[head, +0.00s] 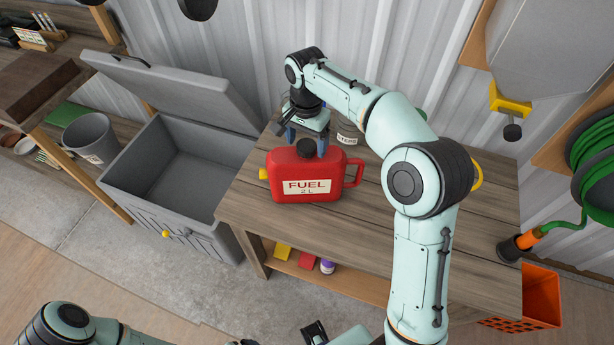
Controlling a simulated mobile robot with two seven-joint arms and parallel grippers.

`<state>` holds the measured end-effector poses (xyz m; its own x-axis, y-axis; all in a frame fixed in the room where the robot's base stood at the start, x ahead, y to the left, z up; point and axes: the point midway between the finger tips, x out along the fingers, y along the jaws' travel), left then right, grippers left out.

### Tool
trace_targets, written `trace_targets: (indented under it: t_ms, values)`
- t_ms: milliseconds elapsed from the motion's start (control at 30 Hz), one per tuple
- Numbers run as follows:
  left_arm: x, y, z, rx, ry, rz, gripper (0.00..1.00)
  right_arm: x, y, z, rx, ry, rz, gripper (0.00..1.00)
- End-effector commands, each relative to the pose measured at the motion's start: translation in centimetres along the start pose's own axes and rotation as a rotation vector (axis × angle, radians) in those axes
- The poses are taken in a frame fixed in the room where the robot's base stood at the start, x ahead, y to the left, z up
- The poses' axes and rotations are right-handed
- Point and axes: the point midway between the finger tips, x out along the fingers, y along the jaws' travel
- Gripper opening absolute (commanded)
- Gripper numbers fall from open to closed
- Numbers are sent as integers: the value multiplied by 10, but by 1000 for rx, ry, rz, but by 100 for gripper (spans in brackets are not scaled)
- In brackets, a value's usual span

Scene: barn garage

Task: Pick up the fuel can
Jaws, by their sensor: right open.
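The red fuel can (315,178) stands upright on the wooden workbench (440,250). It has a "FUEL 2 L" label, a black cap on top, a yellow spout on the left and a handle on the right. My right gripper (306,141) is open and points down at the can's top, with its blue fingers around or just behind the black cap. Whether they touch the can cannot be told.
A grey chest (185,170) with its lid raised stands left of the bench, empty inside. A labelled tin (348,135) is behind the can, partly hidden by my right arm. A grey bucket (92,138) is at left. An orange crate (541,293) and green hose (597,165) are at right.

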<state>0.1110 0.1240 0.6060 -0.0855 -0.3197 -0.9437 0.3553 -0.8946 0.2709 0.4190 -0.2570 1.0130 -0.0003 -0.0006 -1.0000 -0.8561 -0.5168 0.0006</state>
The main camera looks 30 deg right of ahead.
Motion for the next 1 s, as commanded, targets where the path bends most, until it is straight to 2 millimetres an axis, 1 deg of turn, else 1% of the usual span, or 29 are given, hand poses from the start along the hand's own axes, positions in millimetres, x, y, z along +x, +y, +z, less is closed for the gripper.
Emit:
trace_targets:
  t_ms: [33, 100, 200, 367, 400, 467, 500, 567, 600, 633, 667, 1000]
  values:
    - [3, -1, 1, 0, -1, 0, 100, 9, 0, 1, -1, -2, 3, 80]
    - [4, -2, 1, -1, -2, -1, 100, 15, 0, 1, -1, -1, 1, 80]
    - [4, -2, 1, -1, -2, -1, 100, 18, 0, 1, 0, -1, 0, 80]
    - [4, -2, 1, -1, -2, -1, 100, 18, 0, 1, 0, 0, -1, 80]
    - [4, -2, 1, -1, -2, -1, 100, 18, 0, 1, 0, 0, -1, 77]
    - [4, -2, 1, -1, -2, -1, 100, 17, 0, 1, 0, 0, -1, 58]
    - [4, -2, 1, -1, -2, -1, 100, 17, 0, 1, 0, 0, -1, 45]
    - [4, -2, 1, -1, -2, -1, 100, 17, 0, 1, 0, 0, -1, 25]
    - [4, -2, 1, -1, -2, -1, 100, 17, 0, 1, 0, 0, -1, 12]
    - [4, -2, 1, -1, -2, -1, 100, 17, 0, 1, 0, 0, -1, 2]
    - [4, -2, 1, -1, -2, -1, 100, 17, 0, 1, 0, 0, -1, 0]
    - [3, -2, 1, -1, -2, -1, 100, 15, -1, 1, 0, 1, -3, 0]
